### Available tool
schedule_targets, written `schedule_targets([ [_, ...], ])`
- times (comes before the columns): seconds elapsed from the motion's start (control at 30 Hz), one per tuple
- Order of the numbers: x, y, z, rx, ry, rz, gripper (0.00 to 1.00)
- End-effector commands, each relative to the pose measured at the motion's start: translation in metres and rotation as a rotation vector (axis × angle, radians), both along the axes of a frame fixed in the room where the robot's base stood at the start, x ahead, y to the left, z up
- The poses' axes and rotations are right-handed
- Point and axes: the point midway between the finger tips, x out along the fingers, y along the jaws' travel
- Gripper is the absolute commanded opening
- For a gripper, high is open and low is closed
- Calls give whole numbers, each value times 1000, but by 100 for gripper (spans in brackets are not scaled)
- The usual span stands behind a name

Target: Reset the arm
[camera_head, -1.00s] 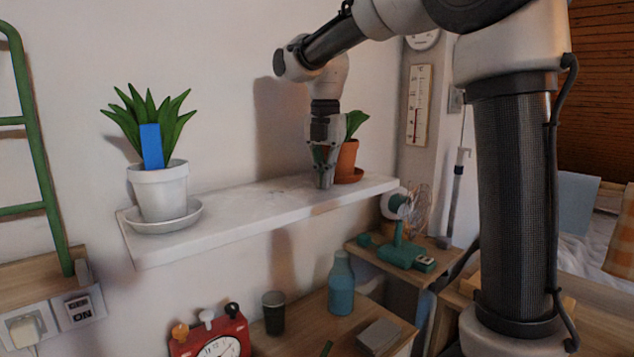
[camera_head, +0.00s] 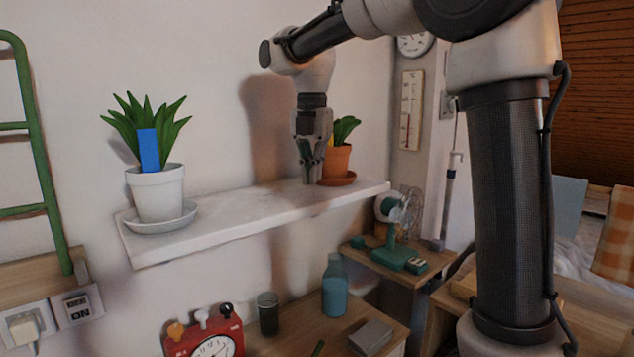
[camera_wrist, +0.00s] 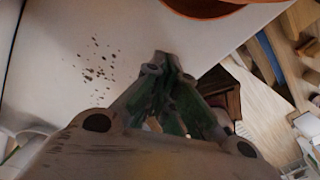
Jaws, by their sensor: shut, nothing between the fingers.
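My gripper (camera_head: 308,178) points down over the white wall shelf (camera_head: 250,215), just left of a terracotta pot (camera_head: 337,162) with a green plant. Its fingers are shut with nothing between them. In the wrist view, the closed fingertips (camera_wrist: 163,62) reach over the shelf (camera_wrist: 60,60), and dark specks of soil lie on the shelf to their left. The rim of an orange saucer (camera_wrist: 205,6) shows at the top. My gripper partly hides the terracotta pot in the head view.
A white pot (camera_head: 157,190) with a spiky plant and blue tag stands on the shelf's left. Below are a red alarm clock (camera_head: 205,335), a dark cup (camera_head: 268,313), a blue bottle (camera_head: 335,287) and a teal fan (camera_head: 400,240). The shelf's middle is clear except for specks.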

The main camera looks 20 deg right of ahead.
Motion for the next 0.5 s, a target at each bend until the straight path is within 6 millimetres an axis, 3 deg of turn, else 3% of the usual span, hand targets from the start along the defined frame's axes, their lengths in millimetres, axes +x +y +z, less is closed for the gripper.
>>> schedule_targets([
  [0.3,1,0,57,1,-2,0,0],
  [0.5,0,0,73,0,0,0,0],
])
